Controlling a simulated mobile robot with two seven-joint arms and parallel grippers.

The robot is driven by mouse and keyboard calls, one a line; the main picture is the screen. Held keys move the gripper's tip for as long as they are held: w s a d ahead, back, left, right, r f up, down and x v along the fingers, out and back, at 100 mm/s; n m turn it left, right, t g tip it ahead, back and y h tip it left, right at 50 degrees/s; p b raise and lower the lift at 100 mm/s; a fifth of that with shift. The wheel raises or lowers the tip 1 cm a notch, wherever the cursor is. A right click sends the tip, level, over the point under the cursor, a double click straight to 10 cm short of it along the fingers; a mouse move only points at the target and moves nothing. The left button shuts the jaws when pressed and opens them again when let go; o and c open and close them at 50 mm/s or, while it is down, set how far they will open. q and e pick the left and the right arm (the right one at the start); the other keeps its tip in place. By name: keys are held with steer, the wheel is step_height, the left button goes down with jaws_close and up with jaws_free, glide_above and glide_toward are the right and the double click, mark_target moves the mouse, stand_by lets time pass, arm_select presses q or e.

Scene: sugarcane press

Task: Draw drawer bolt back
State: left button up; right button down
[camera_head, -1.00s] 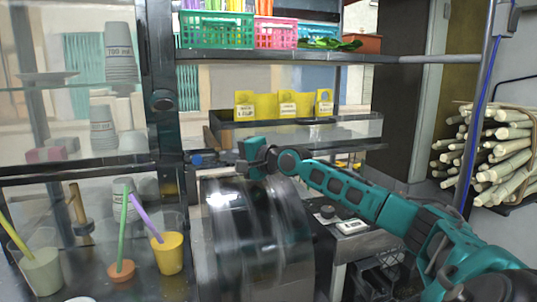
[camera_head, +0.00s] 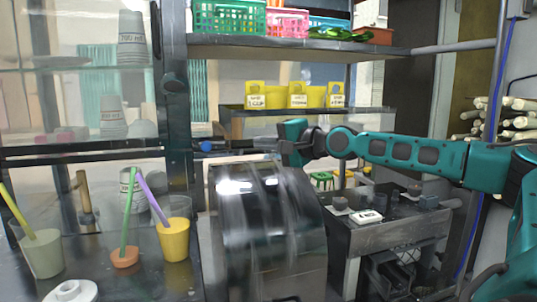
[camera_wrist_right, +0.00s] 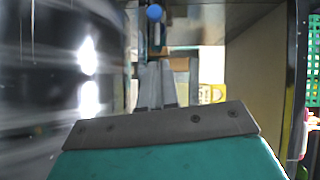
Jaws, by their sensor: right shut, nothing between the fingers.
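A small blue knob (camera_head: 206,146), which looks like the drawer bolt's handle, sits on the dark post at left centre in the head view. It also shows as a round blue ball at the top of the right wrist view (camera_wrist_right: 154,12). How far the bolt is drawn cannot be told. My right gripper (camera_head: 262,144) points left toward the knob, above the big dark drum. Its fingers (camera_wrist_right: 157,84) are shut and empty, with a clear gap to the knob. The drawer itself cannot be made out. My left gripper is out of view.
The large shiny drum (camera_head: 265,230) stands close below my right gripper. A shelf (camera_head: 300,45) with coloured baskets runs above. A yellow cup (camera_head: 173,240) and other cups stand at left. A metal side table (camera_head: 385,232) and bundled canes (camera_head: 510,120) are at right.

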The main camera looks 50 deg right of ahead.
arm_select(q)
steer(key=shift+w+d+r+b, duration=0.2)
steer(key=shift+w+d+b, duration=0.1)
arm_select(e)
steer(key=shift+s+d, duration=0.15)
steer(key=shift+s, duration=0.3)
